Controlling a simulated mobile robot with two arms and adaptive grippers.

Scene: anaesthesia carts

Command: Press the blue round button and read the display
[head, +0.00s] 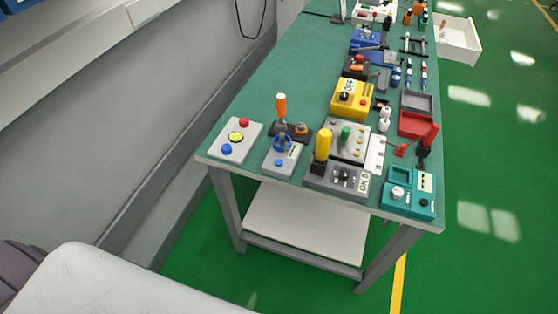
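A pale box (214,141) at the near left corner of the green table carries a blue round button (227,149), a yellow-green round one and a red one. Beside it, a grey device (271,161) has a smaller blue round button (278,162), a blue ring-shaped part and a small pale display (294,151). A grey box (325,181) to the right has a pale display (363,185) with dark characters too small to read surely. A teal device (397,203) at the near right corner has another small display (426,182). Neither gripper is in view.
The table (268,84) is bare along its left side. Its right side is crowded with a yellow box (341,106), red tray (408,126) and several other devices. A wall stands left of the table.

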